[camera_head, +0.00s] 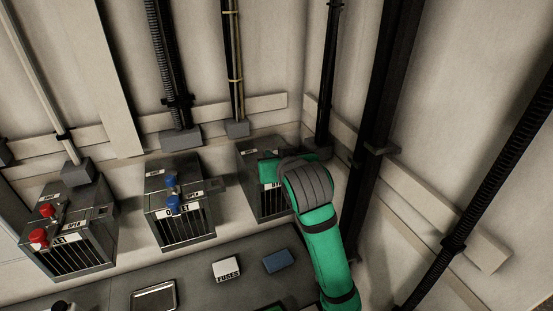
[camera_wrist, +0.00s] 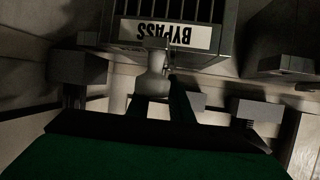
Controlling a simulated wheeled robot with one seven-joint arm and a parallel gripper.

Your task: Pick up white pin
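The white pin (camera_wrist: 153,72) shows in the wrist view as a pale, bottle-shaped piece with a flat top, just in front of the BYPASS label (camera_wrist: 168,34) of a grey box. My gripper (camera_wrist: 160,90) has its two dark green fingers at the pin, with a narrow gap between them. The right finger lies close along the pin's right side; the left finger's tip is partly hidden by the pin. I cannot tell whether the fingers press on it. In the head view my green arm (camera_head: 318,215) reaches to the right-hand box (camera_head: 262,190) and hides the pin.
Two more grey boxes stand to the left, one with blue knobs (camera_head: 172,190), one with red knobs (camera_head: 40,237). A white FUSES box (camera_head: 227,269), a blue block (camera_head: 278,261) and a metal tray (camera_head: 153,297) lie on the grey bench (camera_head: 190,272). A dark post (camera_head: 374,150) rises right of my arm.

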